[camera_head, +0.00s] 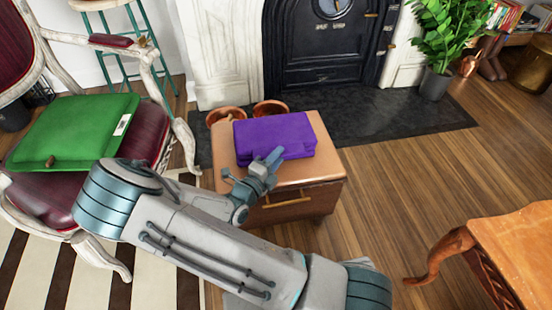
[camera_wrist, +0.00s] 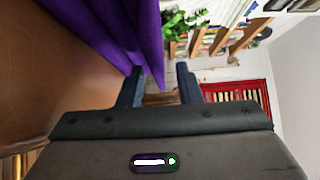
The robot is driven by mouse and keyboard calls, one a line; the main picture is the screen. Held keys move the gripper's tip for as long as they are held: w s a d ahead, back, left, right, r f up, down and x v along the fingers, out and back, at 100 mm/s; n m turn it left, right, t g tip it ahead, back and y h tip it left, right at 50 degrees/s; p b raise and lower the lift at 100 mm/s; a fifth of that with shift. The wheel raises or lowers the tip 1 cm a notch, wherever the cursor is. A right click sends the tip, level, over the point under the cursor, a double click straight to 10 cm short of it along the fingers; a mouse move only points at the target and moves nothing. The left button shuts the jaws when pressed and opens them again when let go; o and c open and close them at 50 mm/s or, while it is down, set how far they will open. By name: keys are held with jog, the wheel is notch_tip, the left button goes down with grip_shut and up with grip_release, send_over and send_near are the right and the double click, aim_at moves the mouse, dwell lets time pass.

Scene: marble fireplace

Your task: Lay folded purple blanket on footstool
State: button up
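The folded purple blanket (camera_head: 272,132) lies flat on the tan top of a low box-shaped stool (camera_head: 318,168) with a bar handle on its front, which I take for the footstool. In the wrist view the purple cloth (camera_wrist: 148,35) comes in from the upper left, and its edge reaches between the fingers. My gripper (camera_head: 271,158) is at the blanket's near edge, just above the stool top. In the wrist view my gripper (camera_wrist: 160,88) has its fingers apart, with a gap beside the cloth.
A chair with a green cushion (camera_head: 75,128) stands at left. Copper pots (camera_head: 270,108) sit behind the stool, before the black fireplace (camera_head: 318,45). A potted plant (camera_head: 436,80) is at back right, a wooden table (camera_head: 520,245) at front right. Floor right of the stool is clear.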

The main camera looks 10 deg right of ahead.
jog(key=p+v, duration=0.4)
jog(key=v, duration=0.8)
jog(key=s+d+r+m+g+y, duration=0.1)
jog(key=s+d+r+m+g, duration=0.3)
jog(key=m+g, duration=0.5)
jog(key=s+d+r+m+g+y, duration=0.1)
jog(key=s+d+r+m+g, duration=0.35)
jog(key=m, duration=0.85)
jog(key=s+d+r+m+t+y, duration=0.1)
jog(key=r+m+y, duration=0.4)
jog(key=m, duration=0.6)
jog(key=s+d+r+m+t+y, duration=0.1)
jog(key=s+r+m+y, duration=0.2)
jog(key=m, duration=0.9)
notch_tip(320, 180, up, 4)
jog(key=y, duration=0.2)
jog(key=shift+d+f+y, duration=0.2)
jog(key=shift+d+y, duration=0.1)
jog(key=shift+y, duration=0.1)
notch_tip(320, 180, up, 35)
jog(key=t+p, duration=0.1)
jog(key=p, duration=3.1)
jog(key=shift+d, duration=0.2)
jog(key=shift+t, duration=0.25)
